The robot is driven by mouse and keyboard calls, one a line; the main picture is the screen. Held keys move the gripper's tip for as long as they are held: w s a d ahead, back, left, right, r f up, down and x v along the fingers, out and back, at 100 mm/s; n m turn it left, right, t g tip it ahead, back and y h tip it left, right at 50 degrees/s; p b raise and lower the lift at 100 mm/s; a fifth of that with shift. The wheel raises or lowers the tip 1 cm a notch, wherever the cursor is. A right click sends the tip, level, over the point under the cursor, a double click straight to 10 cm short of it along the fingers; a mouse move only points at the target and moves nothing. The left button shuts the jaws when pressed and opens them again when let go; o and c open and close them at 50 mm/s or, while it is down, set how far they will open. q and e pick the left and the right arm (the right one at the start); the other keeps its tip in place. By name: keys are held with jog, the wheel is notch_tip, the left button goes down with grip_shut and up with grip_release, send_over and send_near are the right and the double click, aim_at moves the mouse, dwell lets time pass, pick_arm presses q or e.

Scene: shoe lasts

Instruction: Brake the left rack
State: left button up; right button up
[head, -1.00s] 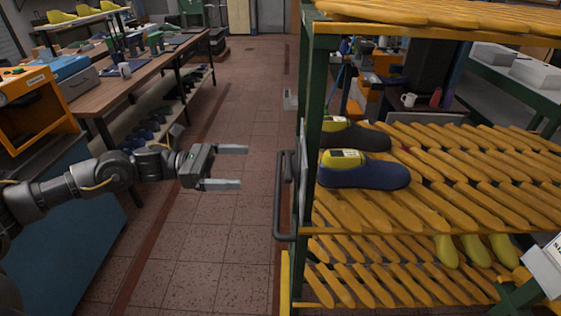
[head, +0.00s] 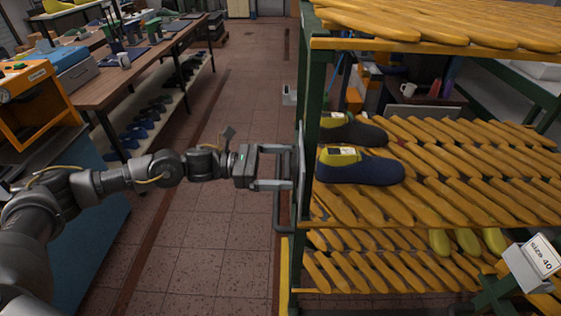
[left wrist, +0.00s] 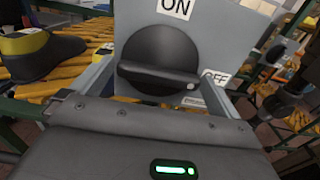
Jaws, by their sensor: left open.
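The rack has a green frame (head: 312,85) and yellow slatted shelves (head: 460,190). In the left wrist view, a grey panel (left wrist: 225,40) bears a round black knob (left wrist: 165,45) with a raised grip bar. "ON" is marked above it and "OFF" at its right; the white dot on the bar lies at the right, near "OFF". In the head view the panel (head: 302,170) shows nearly edge-on on the rack's left side. My left gripper (head: 287,170) is open beside it, its fingers on either side of the knob. Contact is unclear. My right gripper is not in view.
A dark tubular handle (head: 279,215) stands out from the rack's left side, close to my left gripper. Dark shoes with yellow lasts (head: 360,168) sit on the middle shelf. A workbench (head: 130,75) stands at the left. The tiled aisle (head: 215,240) between is clear.

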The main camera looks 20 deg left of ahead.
pick_arm(q)
jog(key=c, duration=0.7)
jog(key=shift+n+b, duration=2.7)
jog(key=shift+n, duration=6.2)
jog(key=o, duration=0.7)
